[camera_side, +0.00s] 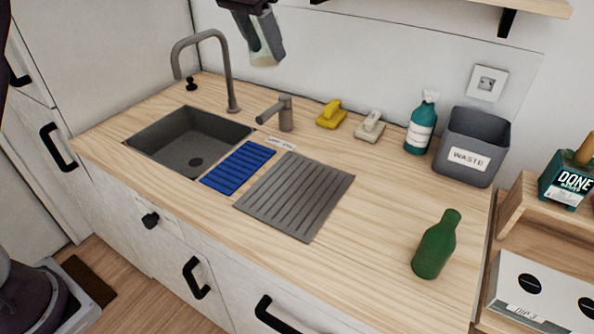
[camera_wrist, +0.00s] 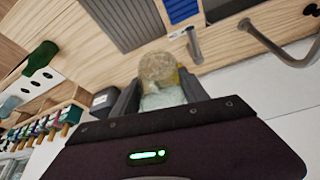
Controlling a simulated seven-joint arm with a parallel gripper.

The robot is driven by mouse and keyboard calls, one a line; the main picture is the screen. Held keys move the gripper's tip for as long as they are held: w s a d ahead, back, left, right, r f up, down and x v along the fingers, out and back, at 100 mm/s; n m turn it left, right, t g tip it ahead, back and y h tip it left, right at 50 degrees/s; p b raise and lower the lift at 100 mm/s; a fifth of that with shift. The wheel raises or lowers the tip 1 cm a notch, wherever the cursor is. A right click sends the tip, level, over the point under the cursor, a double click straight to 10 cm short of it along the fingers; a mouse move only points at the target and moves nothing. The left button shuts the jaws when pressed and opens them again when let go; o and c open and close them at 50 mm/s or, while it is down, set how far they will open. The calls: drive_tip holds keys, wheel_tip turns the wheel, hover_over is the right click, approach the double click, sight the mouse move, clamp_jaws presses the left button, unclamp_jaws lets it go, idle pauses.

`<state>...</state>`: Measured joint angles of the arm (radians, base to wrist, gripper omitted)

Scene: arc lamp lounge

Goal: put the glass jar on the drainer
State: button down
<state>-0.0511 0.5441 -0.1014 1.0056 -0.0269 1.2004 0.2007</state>
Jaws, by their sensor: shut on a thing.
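My gripper (camera_side: 264,48) is high above the back of the counter, near the wall. It is shut on the glass jar, a clear, pale jar (camera_side: 262,60) that shows below the fingers. In the wrist view the jar (camera_wrist: 160,72) sits between both fingers of my gripper (camera_wrist: 158,98). Two ribbed panels lie flat on the counter beside the sink: a larger grey one (camera_side: 295,196) and a narrower blue one (camera_side: 238,168). The frames do not label either as the drainer. Both look empty, and the jar is well above and behind them.
The sink (camera_side: 190,142) and tall tap (camera_side: 228,75) are at left; a short spout (camera_side: 284,113) stands behind the panels. Yellow (camera_side: 331,115) and pale (camera_side: 371,127) items, a teal bottle (camera_side: 421,125) and a waste bin (camera_side: 470,147) line the back. A green bottle (camera_side: 437,247) stands front right.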

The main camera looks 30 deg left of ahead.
drive_tip(key=s+d+m, duration=0.2)
drive_tip(key=d, duration=0.7)
drive_tip(key=shift+h, duration=0.4)
drive_tip(key=f, duration=2.8)
drive_tip(key=shift+w+a, duration=0.1)
drive_tip(key=shift+a, duration=0.25)
drive_tip(key=shift+f, duration=0.1)
drive_tip(key=c, duration=0.6)
unclamp_jaws()
